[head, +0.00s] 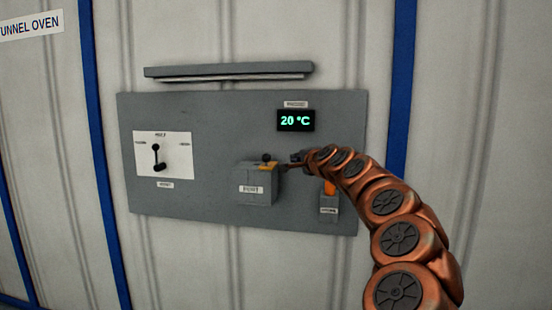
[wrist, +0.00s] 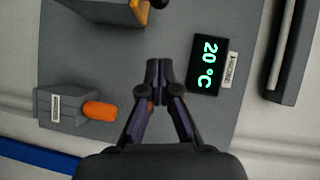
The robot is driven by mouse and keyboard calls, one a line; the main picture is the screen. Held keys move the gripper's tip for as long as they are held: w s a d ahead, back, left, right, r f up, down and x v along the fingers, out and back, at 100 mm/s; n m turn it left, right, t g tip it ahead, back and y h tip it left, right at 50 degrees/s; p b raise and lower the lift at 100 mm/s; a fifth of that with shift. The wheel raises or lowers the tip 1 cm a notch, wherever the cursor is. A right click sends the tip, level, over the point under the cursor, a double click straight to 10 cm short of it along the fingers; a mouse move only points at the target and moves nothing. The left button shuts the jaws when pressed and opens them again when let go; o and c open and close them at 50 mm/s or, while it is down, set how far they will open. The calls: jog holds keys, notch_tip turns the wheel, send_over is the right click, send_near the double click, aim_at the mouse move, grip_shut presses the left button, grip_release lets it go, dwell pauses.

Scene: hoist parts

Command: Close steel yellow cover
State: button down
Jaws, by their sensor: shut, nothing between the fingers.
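A grey box (head: 258,187) labelled in black on white sticks out from the wall panel. A yellow piece (head: 267,167) with a black knob shows at its top; it looks like the yellow cover, but whether it is raised or down is hard to tell. In the wrist view this yellow piece (wrist: 140,12) is cut off at the top edge. My gripper (head: 287,167) is just right of the box in the head view. In the wrist view my gripper (wrist: 158,68) has its fingertips together, empty, pointing at the panel and apart from the yellow piece.
A smaller grey box (head: 328,206) with an orange lever (head: 330,187) is close by my arm, lower right. A display (head: 296,120) reads 20 °C. A white plate with a black lever (head: 158,158) is at left. A grey ledge (head: 230,71) runs above the panel.

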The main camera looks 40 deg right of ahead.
aim_at(269, 160)
jog(key=w+d+f+p, duration=0.1)
jog(key=w+p, duration=0.2)
jog(key=w, duration=0.7)
jog(key=shift+w+d+f, duration=0.15)
jog(key=shift+w+f, duration=0.2)
jog(key=shift+w, duration=0.05)
